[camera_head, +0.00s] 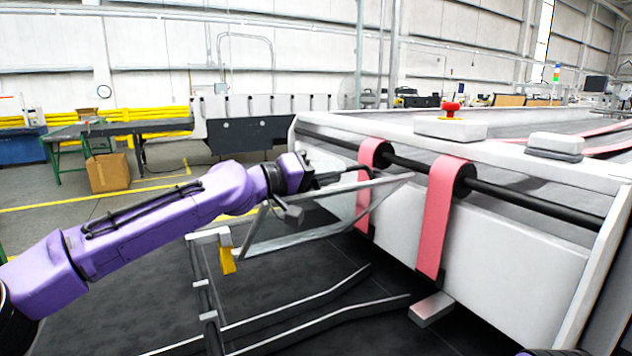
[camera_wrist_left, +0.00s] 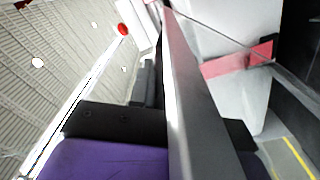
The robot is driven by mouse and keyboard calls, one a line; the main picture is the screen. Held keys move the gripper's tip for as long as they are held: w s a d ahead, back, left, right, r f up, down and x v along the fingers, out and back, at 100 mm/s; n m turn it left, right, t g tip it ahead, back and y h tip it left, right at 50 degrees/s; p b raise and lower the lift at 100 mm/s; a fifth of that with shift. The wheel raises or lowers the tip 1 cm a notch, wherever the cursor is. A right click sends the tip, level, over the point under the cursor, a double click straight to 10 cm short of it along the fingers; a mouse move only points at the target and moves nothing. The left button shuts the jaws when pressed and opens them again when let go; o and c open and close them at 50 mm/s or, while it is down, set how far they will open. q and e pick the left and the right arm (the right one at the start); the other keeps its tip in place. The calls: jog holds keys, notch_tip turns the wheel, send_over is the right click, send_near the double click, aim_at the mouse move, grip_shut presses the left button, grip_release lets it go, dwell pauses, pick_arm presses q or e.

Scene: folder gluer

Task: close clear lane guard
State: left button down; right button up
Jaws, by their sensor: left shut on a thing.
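The clear lane guard (camera_head: 300,238) is a see-through panel in a thin grey metal frame. In the head view it stands tilted out from the near left end of the folder gluer (camera_head: 510,240). My left gripper (camera_head: 325,183) is at the guard's upper rail and shut on it. In the left wrist view the guard's rail (camera_wrist_left: 190,100) runs between the dark fingers, from the top centre to the bottom edge. The exact finger contact is partly hidden. My right gripper is in neither view.
Pink belts (camera_head: 440,220) hang over a black roller at the machine's end. A red stop button (camera_head: 451,109) sits on top. Low metal rails (camera_head: 330,310) stand out over the dark floor below. A cardboard box (camera_head: 108,172) and workbench are at the back left.

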pick_arm(q)
jog(key=s+d+f+m+b, duration=0.4)
jog(key=s+f+b, duration=0.4)
jog(key=f+b, duration=0.3)
jog(key=shift+d, duration=0.7)
jog(key=c, duration=1.2)
grip_release()
jog(key=shift+o, duration=0.2)
jog(key=shift+d+r, duration=0.1)
jog(key=b+v, duration=0.2)
jog(key=v, duration=0.8)
jog(key=shift+s+a, duration=0.25)
